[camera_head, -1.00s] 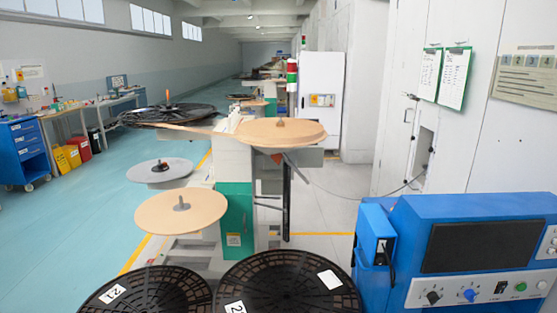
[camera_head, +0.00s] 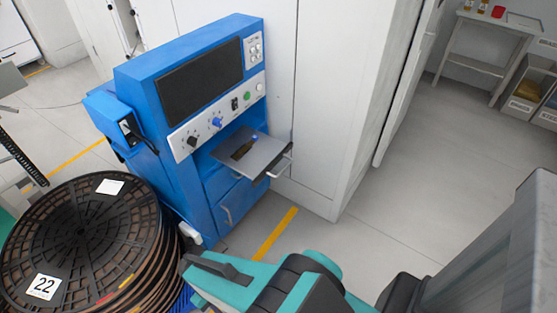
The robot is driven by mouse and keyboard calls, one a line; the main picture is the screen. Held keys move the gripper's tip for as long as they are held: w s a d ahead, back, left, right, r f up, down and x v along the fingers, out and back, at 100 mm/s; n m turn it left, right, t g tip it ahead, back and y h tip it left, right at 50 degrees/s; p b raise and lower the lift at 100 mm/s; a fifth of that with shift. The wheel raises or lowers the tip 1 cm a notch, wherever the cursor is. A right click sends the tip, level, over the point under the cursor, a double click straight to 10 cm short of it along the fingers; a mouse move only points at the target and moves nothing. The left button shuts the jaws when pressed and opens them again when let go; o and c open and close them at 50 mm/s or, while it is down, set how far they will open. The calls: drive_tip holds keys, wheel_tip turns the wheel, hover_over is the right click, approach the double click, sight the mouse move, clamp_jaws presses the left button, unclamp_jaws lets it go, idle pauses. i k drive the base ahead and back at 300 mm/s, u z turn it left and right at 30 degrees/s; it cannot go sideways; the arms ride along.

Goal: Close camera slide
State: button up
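The camera slide (camera_head: 262,160) is a flat grey plate with a dark patch and a small blue part on it. It sticks out from the front of the blue machine (camera_head: 190,95), below the knob panel, so it stands open. My teal and black arm shows at the bottom centre. What seems to be my gripper (camera_head: 215,267), a dark long part, is at its left end, below and apart from the slide. Its fingers cannot be made out.
A stack of black reels (camera_head: 80,235) stands close to the machine's left side. A white cabinet wall (camera_head: 330,100) rises right behind the machine. Grey floor (camera_head: 430,190) is clear to the right, up to a side table (camera_head: 488,65) and shelf boxes (camera_head: 525,100).

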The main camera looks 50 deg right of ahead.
sight(256, 162)
drive_tip(key=z, duration=4.85)
drive_tip(key=i, duration=0.1)
drive_tip(key=u, duration=3.15)
drive_tip(key=k, duration=0.9)
drive_tip(key=u, duration=0.15)
drive_tip(key=i, duration=0.75)
drive_tip(key=z, duration=0.05)
